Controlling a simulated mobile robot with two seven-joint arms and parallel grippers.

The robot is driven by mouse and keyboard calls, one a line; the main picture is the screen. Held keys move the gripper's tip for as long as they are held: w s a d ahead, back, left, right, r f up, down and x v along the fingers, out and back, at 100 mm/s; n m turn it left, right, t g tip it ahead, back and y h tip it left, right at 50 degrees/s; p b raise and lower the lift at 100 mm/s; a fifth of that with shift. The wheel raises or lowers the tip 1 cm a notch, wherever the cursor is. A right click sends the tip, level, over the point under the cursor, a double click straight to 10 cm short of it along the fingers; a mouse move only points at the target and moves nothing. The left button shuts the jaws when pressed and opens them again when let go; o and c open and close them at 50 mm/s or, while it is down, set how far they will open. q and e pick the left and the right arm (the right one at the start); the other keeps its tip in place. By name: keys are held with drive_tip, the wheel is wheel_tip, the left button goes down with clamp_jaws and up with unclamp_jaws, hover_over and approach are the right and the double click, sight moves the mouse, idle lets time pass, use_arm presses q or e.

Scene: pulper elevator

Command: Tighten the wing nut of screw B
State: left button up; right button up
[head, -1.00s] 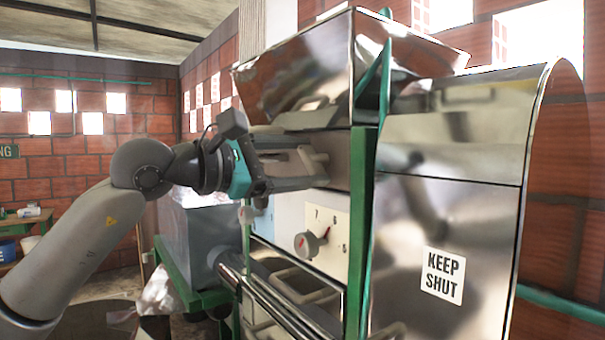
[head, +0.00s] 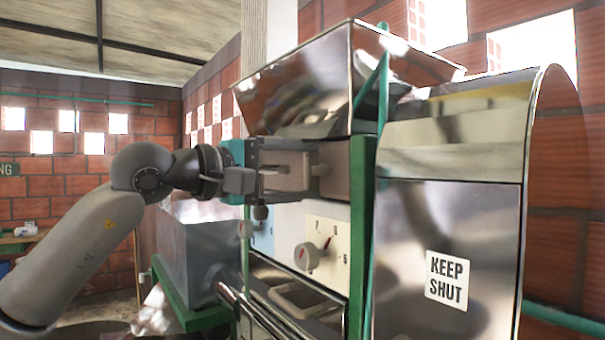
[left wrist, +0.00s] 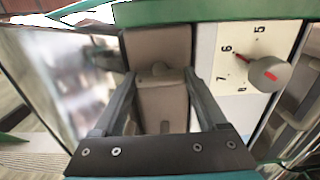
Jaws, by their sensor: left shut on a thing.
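My left gripper (head: 312,170) reaches in from the left to the brown block (head: 338,178) on the machine front, under the steel hopper. No letter marking the screw can be read. My right gripper is in neither view.
Just below is a cream dial plate with a grey knob and red pointer (head: 307,256); it also shows in the left wrist view (left wrist: 268,74). The steel hopper (head: 300,90) hangs above. A green post (head: 361,230) and the "KEEP SHUT" cover (head: 447,279) stand to the right.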

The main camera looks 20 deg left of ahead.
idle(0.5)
use_arm(q)
drive_tip(key=o, duration=1.3)
drive_tip(key=b+v, duration=0.5)
drive_tip(key=v, duration=1)
